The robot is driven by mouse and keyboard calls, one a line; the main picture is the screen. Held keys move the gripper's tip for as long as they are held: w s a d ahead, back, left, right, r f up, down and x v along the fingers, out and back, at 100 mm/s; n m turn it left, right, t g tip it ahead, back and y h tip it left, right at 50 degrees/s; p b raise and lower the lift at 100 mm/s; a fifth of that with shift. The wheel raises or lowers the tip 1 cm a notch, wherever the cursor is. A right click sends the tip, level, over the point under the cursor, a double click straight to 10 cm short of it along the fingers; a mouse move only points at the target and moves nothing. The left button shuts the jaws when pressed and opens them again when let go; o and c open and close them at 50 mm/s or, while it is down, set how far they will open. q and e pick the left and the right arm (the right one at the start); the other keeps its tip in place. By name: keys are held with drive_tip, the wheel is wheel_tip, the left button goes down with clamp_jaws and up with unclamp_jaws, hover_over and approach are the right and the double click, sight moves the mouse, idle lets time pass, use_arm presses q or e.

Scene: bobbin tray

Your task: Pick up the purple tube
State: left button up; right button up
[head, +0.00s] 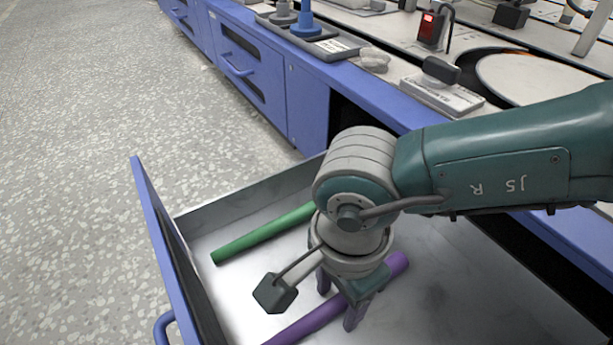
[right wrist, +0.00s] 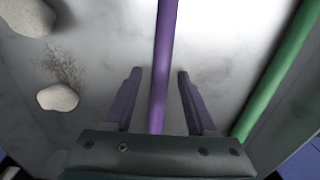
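The purple tube (head: 315,317) lies on the floor of an open metal drawer (head: 470,285). In the right wrist view the purple tube (right wrist: 162,65) runs lengthwise between the two fingers. My right gripper (head: 338,305) is over the tube, with one finger on each side of it. In the right wrist view the right gripper (right wrist: 158,85) is open, with a gap between each finger and the tube. I cannot tell how far the fingertips are above the drawer floor. My left gripper is not in view.
A green tube (head: 262,234) lies in the drawer beside the purple one. Two pale stones (right wrist: 58,97) show in the right wrist view. The drawer's blue front (head: 160,235) stands at the left. The blue bench (head: 375,98) above holds a tray with spools (head: 305,25).

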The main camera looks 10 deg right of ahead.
clamp_jaws()
drive_tip(key=shift+r, duration=0.15)
idle(0.4)
